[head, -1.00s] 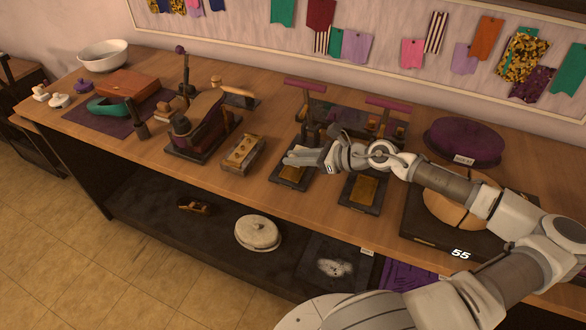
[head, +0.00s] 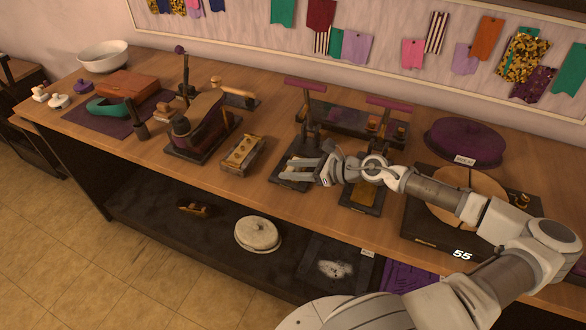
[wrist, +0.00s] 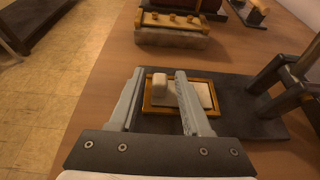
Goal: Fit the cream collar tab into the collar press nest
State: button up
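The cream collar tab (wrist: 200,95), with a raised block-like cream knob (wrist: 160,85), lies inside the brass-rimmed nest (wrist: 153,107) on a dark press base (wrist: 250,118) in the wrist view. I cannot tell if it is fully seated. My gripper (wrist: 160,76) is open, with its fingers apart on either side of the knob and gaps showing; the right finger crosses over the tab. In the head view my gripper (head: 296,169) is over the left press (head: 305,110), which has a plum handle, and hides most of its nest.
A second press with a plum handle (head: 388,103) stands close on the right. A block with brass top (head: 243,152) sits to the left. A round wooden disc on a black base (head: 415,225) is at the right. Bare tabletop lies in front of the presses.

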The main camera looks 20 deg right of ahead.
jog(key=shift+r, duration=0.2)
jog(key=v, duration=1.2)
jog(key=shift+f, duration=0.1)
jog(key=shift+f, duration=0.1)
